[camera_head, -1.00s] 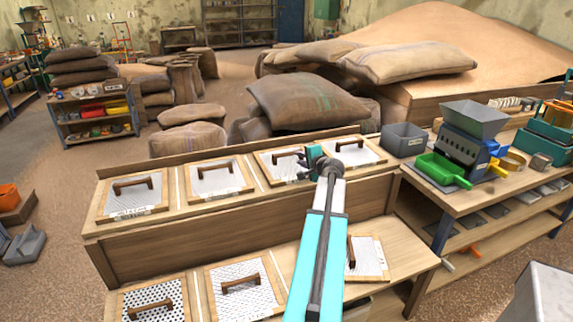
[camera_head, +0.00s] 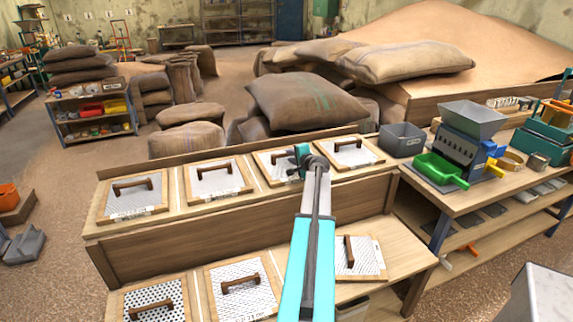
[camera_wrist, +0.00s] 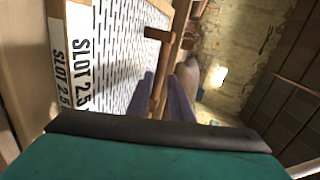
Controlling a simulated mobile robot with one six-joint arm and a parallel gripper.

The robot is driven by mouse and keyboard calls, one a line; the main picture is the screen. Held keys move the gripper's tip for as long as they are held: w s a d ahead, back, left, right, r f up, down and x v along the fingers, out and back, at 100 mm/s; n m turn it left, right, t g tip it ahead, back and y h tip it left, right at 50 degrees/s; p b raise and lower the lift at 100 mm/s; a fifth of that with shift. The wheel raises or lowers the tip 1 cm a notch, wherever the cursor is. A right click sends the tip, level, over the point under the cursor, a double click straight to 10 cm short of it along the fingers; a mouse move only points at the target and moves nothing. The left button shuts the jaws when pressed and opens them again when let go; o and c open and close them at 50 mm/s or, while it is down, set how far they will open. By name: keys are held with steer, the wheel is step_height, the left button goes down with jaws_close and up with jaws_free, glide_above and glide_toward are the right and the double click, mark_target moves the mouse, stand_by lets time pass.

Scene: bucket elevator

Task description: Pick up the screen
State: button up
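A framed screen (camera_wrist: 115,50) with slotted perforations and a "SLOT 2.5" label fills the left of the wrist view. Its brown wooden handle (camera_wrist: 158,75) runs between the two purple-grey fingers of my gripper (camera_wrist: 163,95). The fingers look open, one on each side of the handle; whether they touch it is unclear. In the head view my gripper (camera_head: 301,158) is at the third screen (camera_head: 272,166) from the left on the upper shelf. My arm and gripper hide part of that screen and its handle.
Other handled screens lie on the upper shelf, such as (camera_head: 218,180) a neighbouring screen, and on the lower shelf (camera_head: 395,245). Sacks (camera_head: 305,102) stand behind. A grey bin (camera_head: 403,139) and a hopper machine (camera_head: 465,140) stand at right.

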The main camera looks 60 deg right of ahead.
mark_target(288, 155)
stand_by(0.3)
steer(key=shift+p+x, duration=0.4)
steer(key=shift+x, duration=0.4)
steer(key=shift+p+x, duration=0.55)
steer(key=shift+x, duration=1.25)
steer(key=shift+c, duration=0.3)
jaws_close()
steer(key=shift+r, duration=0.1)
